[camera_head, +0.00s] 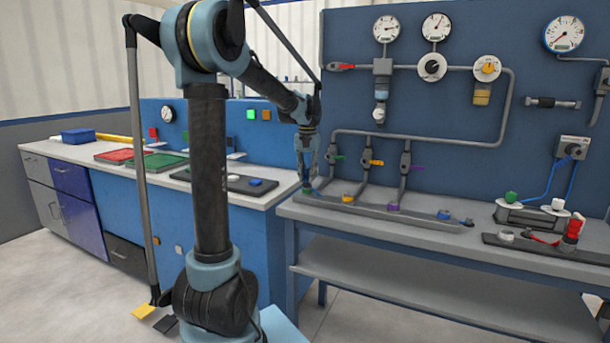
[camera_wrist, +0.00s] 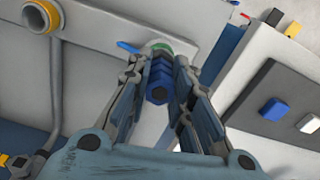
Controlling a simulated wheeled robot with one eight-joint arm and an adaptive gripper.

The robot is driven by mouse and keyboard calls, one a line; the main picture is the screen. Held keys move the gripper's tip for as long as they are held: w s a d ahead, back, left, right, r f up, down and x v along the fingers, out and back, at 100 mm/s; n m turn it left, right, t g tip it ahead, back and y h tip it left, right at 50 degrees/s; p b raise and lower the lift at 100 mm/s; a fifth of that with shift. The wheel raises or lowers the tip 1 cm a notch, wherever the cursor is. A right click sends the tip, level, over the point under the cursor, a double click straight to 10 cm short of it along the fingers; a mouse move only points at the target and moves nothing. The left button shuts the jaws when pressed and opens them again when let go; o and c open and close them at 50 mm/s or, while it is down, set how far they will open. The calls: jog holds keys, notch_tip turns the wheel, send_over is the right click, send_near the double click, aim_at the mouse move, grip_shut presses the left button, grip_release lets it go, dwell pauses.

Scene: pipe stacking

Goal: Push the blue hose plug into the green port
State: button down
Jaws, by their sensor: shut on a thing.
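My gripper (camera_wrist: 161,63) is shut on the blue hose plug (camera_wrist: 158,84), with one finger on each side of it in the wrist view. The plug is ribbed, and its far end lines up with the green port (camera_wrist: 158,46), a green ring on a light grey rail. The plug's end meets or overlaps the ring; I cannot tell how deep it sits. In the head view my gripper (camera_head: 306,172) points down at the left end of the bench rail, over the green port (camera_head: 309,190). The plug is mostly hidden there by the fingers.
The rail (camera_head: 400,213) also carries a yellow port (camera_head: 348,198), a purple port (camera_head: 393,207) and a blue port (camera_head: 444,214). Valve pipes (camera_head: 364,168) rise behind it. A side counter with a dark tray (camera_head: 225,182) stands to the left. A blue lever (camera_wrist: 128,46) lies beside the green ring.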

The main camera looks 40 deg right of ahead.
jog(key=c, duration=1.4)
grip_release()
jog(key=shift+o, duration=0.2)
jog(key=shift+r, duration=0.1)
notch_tip(320, 180, up, 12)
jog(key=a+f+n, duration=0.3)
jog(key=a+f, duration=0.1)
jog(key=a, duration=1.1)
jog(key=a+f+n, duration=0.2)
jog(key=a+f, duration=0.2)
jog(key=a, duration=1)
jog(key=s+a+f+n+t, duration=0.1)
jog(key=s+a+f+n, duration=0.2)
jog(key=s+a+f, duration=0.3)
jog(key=s+a+f+n+t, duration=0.1)
jog(key=s+a+f+n, duration=0.2)
jog(key=a+f, duration=0.9)
jog(key=s+f, duration=0.1)
jog(key=s, duration=0.2)
jog(key=shift+s, duration=0.35)
